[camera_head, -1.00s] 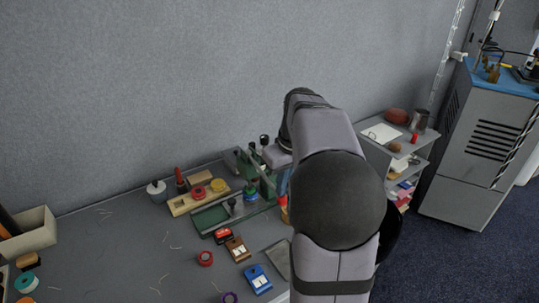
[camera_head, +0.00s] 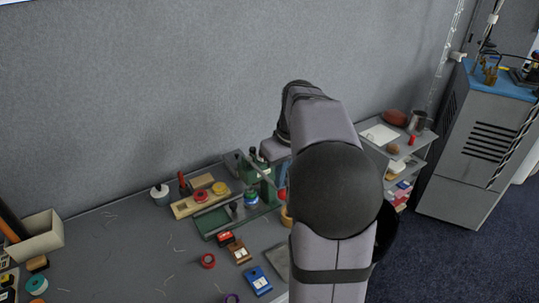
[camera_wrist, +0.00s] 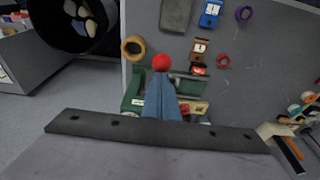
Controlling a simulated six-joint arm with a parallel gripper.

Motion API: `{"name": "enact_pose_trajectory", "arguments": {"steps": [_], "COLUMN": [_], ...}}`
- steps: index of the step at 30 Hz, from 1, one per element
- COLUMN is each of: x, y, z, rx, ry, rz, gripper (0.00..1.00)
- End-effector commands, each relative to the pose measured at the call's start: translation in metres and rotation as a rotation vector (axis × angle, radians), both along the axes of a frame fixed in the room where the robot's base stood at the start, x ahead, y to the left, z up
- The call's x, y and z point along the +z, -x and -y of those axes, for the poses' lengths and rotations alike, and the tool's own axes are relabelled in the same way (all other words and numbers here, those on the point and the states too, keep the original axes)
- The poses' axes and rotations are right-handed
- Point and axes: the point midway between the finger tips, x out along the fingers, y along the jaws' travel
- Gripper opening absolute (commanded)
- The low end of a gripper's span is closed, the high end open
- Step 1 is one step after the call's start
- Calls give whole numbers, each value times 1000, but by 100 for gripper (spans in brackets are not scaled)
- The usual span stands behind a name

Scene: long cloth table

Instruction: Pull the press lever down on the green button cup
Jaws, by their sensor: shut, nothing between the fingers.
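The green press fixture (camera_head: 262,176) stands on the grey table near the wall, partly hidden by my arm. A small green-and-blue cup (camera_head: 251,198) sits on its base. A red ball knob (camera_head: 282,194), which looks like the lever's end, shows beside the press. In the wrist view the red knob (camera_wrist: 161,62) is just past the tips of my gripper (camera_wrist: 160,78), whose blue fingers are together with nothing between them. Whether they touch the knob I cannot tell. In the wrist view the green fixture (camera_wrist: 132,96) is partly hidden behind the fingers.
A red tape roll (camera_head: 208,261), a brown box (camera_head: 239,251) and a blue box (camera_head: 257,280) lie in front. A tan ring (camera_wrist: 133,46) lies near the knob. A shelf (camera_head: 383,137) stands at right.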

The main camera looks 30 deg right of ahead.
Motion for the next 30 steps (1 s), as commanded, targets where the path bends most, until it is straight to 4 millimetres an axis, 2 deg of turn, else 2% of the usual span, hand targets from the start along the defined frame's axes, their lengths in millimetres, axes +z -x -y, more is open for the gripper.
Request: {"name": "enact_pose_trajectory", "arguments": {"steps": [8,24,30], "x": [2,42,47], "y": [0,-4,-5], "z": [0,0,0], "rx": [0,0,-1], "ry": [-2,-2,-2], "rz": [-4,-5,-5], "gripper": [0,0,0]}}
